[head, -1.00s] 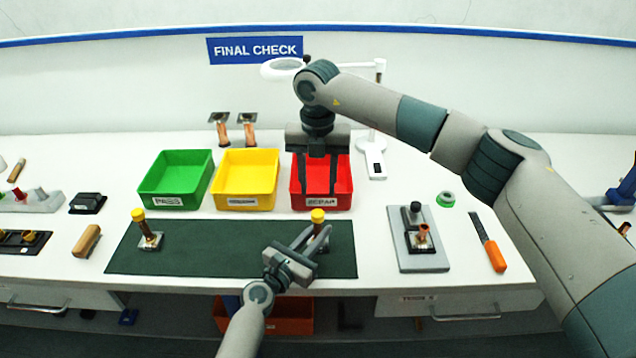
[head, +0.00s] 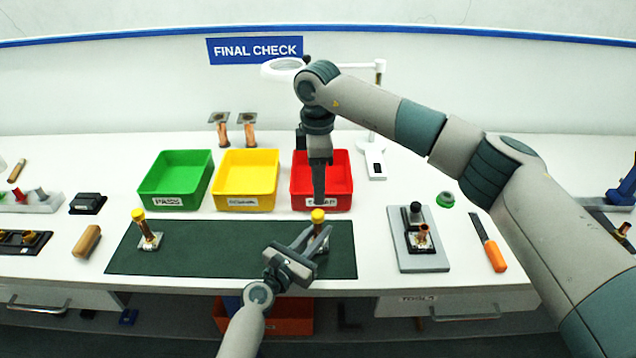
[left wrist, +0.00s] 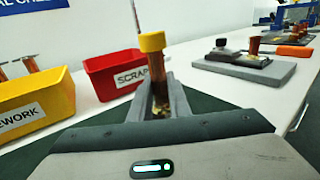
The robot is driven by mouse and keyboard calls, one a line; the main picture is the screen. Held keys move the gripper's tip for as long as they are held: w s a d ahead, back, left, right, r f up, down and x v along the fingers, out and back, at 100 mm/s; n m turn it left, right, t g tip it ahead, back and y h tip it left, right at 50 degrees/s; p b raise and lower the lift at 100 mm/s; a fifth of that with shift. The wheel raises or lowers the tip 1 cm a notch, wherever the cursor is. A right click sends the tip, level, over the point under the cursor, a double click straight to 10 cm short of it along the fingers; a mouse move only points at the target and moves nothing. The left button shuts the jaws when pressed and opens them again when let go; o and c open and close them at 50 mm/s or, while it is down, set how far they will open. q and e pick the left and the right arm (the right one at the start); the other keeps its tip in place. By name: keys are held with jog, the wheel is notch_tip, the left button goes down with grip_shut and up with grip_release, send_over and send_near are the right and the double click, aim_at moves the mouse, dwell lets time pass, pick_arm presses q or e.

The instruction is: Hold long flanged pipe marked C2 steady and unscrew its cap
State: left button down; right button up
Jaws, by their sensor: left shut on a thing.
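A copper pipe (left wrist: 159,92) with a yellow cap (head: 318,215) stands upright at the right of the dark green mat (head: 230,262). My left gripper (head: 318,238) is shut on this pipe below the cap, its fingers on either side in the left wrist view. The pipe's lower end is mostly hidden by the gripper. No C2 mark is readable. My right gripper (head: 319,200) points down just above the cap, in front of the red bin. It is seen edge-on, so its finger gap is hidden. A second yellow-capped pipe (head: 148,232) stands on the mat's left part.
Green (head: 175,182), yellow (head: 246,182) and red (head: 338,185) bins stand behind the mat. A grey plate with fittings (head: 403,255) and an orange-handled tool (head: 496,256) lie to the right. The mat between the two pipes is clear.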

aim_at(318, 213)
jog(key=shift+m, duration=0.5)
jog(key=shift+f, duration=4.05)
grip_shut()
